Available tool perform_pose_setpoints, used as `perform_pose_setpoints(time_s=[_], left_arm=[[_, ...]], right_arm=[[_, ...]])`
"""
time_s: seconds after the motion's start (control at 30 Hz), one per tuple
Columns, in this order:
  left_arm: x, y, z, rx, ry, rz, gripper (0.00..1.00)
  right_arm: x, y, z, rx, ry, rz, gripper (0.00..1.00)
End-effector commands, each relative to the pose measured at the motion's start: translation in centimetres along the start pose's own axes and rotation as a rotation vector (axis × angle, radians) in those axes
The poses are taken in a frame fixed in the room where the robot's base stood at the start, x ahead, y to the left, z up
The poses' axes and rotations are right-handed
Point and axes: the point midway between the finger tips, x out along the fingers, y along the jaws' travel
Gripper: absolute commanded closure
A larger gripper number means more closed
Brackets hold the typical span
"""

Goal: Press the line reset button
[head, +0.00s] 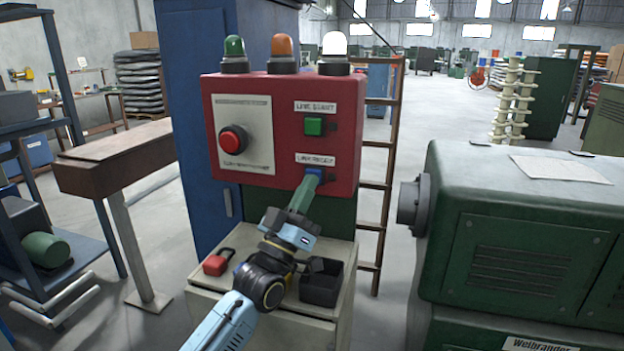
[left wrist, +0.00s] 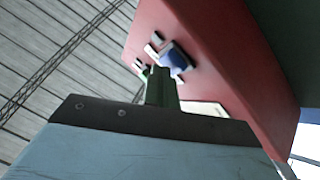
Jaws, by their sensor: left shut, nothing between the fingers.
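The red control box (head: 350,115) stands in front of a blue cabinet. A blue button (head: 314,170) is at its lower right, under a white label (head: 315,158) that seems to read line reset. My left gripper (head: 310,182) is shut and empty, its green fingers pointing up at the blue button and overlapping its lower edge in the head view. In the left wrist view the fingertips (left wrist: 160,72) are close beside the blue button (left wrist: 177,60); I cannot tell whether they touch it. My right gripper is out of view.
A green button (head: 314,126) sits above the blue one, and a red mushroom button (head: 233,139) is to the left. A green machine (head: 520,240) stands at right.

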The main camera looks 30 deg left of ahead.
Motion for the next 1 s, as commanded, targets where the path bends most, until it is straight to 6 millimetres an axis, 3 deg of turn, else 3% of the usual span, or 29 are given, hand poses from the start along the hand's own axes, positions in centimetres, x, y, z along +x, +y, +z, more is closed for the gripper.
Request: perform_pose_setpoints(time_s=[1.0], left_arm=[[-1.7,1.2,-1.2,-0.001,-0.002,-0.001,1.0]], right_arm=[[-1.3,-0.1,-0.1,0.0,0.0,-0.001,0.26]])
